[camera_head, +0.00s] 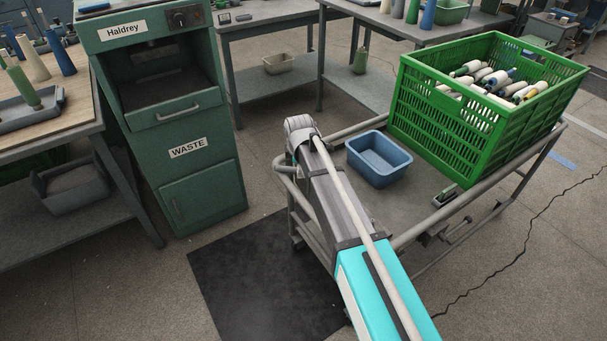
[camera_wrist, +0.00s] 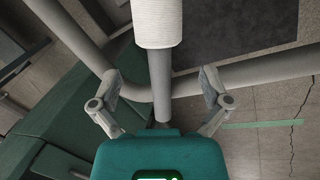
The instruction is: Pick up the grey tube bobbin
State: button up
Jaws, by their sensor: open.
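In the wrist view a grey tube (camera_wrist: 159,76) with a white ribbed winding (camera_wrist: 157,24) at its upper end runs down the middle of the picture. It looks like the grey tube bobbin.
The cart (camera_head: 420,185) has grey rails and carries a blue bin (camera_head: 379,172) and a green crate (camera_head: 480,140) holding several bobbins. A green waste cabinet (camera_head: 200,190) stands left. A black mat (camera_head: 250,280) lies on the floor. Rails (camera_wrist: 265,70) pass close to my fingers.

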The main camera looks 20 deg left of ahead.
dwell(0.3)
jog(key=shift+b+x, duration=2.5)
jog(key=shift+x, duration=0.1)
jog(key=shift+a, duration=0.15)
jog(key=c, duration=1.2)
jog(key=shift+r, duration=0.2)
jog(key=shift+c, duration=0.2)
jog(key=p+v, duration=0.2)
jog(key=shift+w+r+p, duration=0.15)
jog(key=shift+w+p, duration=0.1)
jog(key=shift+p, duration=0.05)
jog(key=s+d+r+p, duration=0.7)
jog(key=d+r+p, duration=0.3)
jog(key=d, duration=0.2)
jog(key=shift+r, duration=0.25)
